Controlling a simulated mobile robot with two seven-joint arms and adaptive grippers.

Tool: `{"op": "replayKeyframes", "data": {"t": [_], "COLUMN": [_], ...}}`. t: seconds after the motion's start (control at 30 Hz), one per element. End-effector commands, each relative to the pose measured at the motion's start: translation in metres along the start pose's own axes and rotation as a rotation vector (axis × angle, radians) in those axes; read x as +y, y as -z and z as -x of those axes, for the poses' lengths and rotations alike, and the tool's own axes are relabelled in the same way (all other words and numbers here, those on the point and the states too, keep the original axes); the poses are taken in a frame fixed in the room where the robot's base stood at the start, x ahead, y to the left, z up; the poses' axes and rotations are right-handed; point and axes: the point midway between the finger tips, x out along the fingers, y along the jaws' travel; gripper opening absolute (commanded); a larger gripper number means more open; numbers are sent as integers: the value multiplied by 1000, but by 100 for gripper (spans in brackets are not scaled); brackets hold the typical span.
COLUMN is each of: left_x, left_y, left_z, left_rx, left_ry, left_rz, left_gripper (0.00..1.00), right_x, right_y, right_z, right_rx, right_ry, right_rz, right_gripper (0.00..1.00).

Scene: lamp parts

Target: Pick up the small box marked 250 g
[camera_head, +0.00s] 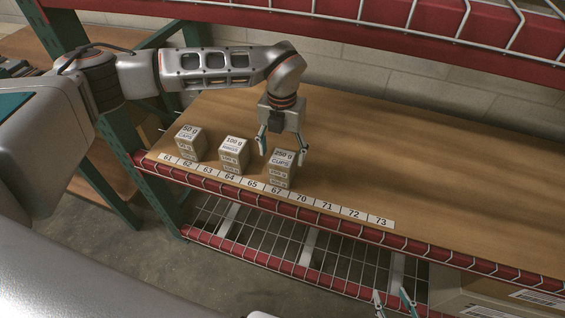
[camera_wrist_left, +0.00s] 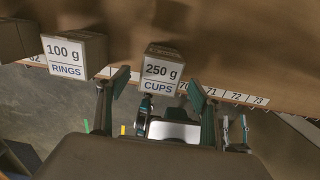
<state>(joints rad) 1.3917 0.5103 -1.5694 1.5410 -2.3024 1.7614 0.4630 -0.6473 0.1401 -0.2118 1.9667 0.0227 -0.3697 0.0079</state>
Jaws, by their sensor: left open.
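The small box marked 250 g CUPS (camera_head: 284,159) sits on top of a short stack on the wooden shelf, behind label 67. It also shows in the left wrist view (camera_wrist_left: 162,70). My left gripper (camera_head: 281,149) is open and points down above and just behind this box. In the left wrist view its fingers (camera_wrist_left: 158,84) are apart, with the box seen between and beyond the tips. I cannot tell whether either finger touches it. My right gripper (camera_head: 393,299) is at the bottom edge of the head view, away from the shelf, with its fingers apart and nothing between them.
Stacks topped by a 50 g CAPS box (camera_head: 188,134) and a 100 g RINGS box (camera_head: 234,144) stand to the left. Number labels (camera_head: 327,206) run along the front edge above a red beam. The shelf (camera_head: 440,200) is clear to the right.

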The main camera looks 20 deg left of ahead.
Motion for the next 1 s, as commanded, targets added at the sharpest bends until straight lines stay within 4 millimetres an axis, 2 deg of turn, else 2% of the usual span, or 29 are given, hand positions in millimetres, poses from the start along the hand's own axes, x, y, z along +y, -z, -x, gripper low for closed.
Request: {"op": "replayKeyframes", "data": {"t": [0.1, 0.2, 0.43, 0.47, 0.6, 0.63, 1.0], "left_x": [0, -1, -1, -1, -1, -1, -1], "left_y": [0, 0, -1, -1, 0, 0, -1], "left_z": [-20, -31, -32, -32, -32, -32, -29], "left_rx": [4, 3, 0, 0, 1, 1, -1], "left_ry": [0, 1, 1, 1, 1, 1, 2], "left_rz": [0, -1, -1, -1, -1, -1, -1], "left_gripper": [65, 65, 65, 60, 24, 17, 17], "right_x": [0, 0, 0, 0, 1, 1, 1], "right_y": [-1, -1, 0, 0, 0, 0, 0], "right_z": [0, -1, -1, -1, -1, -1, -1], "right_rx": [0, 0, 0, 0, 1, 1, 2], "right_ry": [0, -1, -1, -1, -2, -2, -2], "right_rz": [0, 1, 2, 2, 2, 2, 2], "right_gripper": [40, 40, 40, 40, 40, 40, 40]}}
